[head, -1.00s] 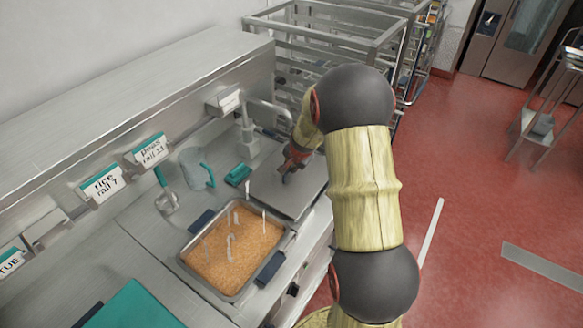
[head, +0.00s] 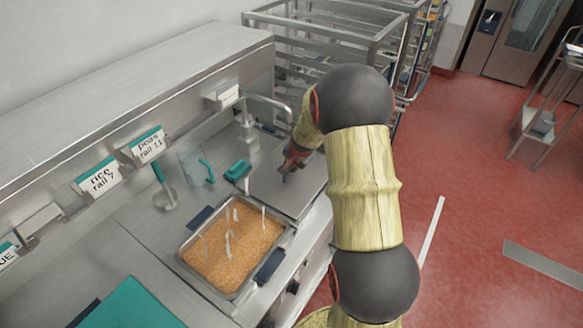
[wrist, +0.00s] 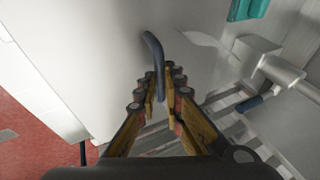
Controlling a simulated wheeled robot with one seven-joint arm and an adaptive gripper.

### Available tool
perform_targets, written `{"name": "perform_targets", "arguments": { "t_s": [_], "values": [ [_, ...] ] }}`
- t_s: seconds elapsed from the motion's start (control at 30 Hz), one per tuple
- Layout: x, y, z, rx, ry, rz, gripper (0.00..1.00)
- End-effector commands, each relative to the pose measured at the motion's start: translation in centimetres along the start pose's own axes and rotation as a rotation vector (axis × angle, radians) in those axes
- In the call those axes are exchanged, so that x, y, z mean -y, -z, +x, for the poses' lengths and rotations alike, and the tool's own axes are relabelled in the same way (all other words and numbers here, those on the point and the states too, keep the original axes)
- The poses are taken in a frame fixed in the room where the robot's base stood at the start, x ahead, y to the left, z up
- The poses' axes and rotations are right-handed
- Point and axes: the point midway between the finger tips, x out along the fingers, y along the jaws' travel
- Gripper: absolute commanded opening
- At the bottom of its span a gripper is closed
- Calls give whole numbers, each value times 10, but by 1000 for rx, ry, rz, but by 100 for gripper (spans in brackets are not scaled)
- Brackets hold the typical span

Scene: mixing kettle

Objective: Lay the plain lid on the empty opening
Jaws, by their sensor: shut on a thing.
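The plain lid (head: 272,194) is a flat grey metal plate at the right end of the counter, beyond the filled pan. Its dark bent handle (wrist: 153,48) stands between my fingertips in the wrist view. My gripper (head: 289,172) is shut on this handle; it also shows in the wrist view (wrist: 160,88). The lid looks about level and close to the counter top. I cannot tell whether it rests there or hangs just above. No empty opening shows; the lid and my arm hide what is below.
A pan of orange grains (head: 228,255) stands in front, with dark blocks beside it. A clear jug (head: 193,165), a teal block (head: 238,170) and a tap (head: 248,130) are behind. A metal rack (head: 330,45) stands beyond. Red floor (head: 480,190) is open at right.

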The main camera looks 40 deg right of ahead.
Motion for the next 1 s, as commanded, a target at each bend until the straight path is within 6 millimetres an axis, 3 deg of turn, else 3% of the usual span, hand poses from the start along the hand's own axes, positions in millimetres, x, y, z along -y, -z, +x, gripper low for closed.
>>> {"name": "perform_targets", "arguments": {
  "t_s": [0.47,0.5,0.7,0.83,1.0],
  "values": [
    [0,0,2,-2,2,0,0],
    [0,0,2,-2,2,0,11],
    [-1,-1,3,-1,1,0,22],
    [-1,-1,3,-1,1,0,29],
    [-2,-1,3,0,0,0,30]
  ]
}}
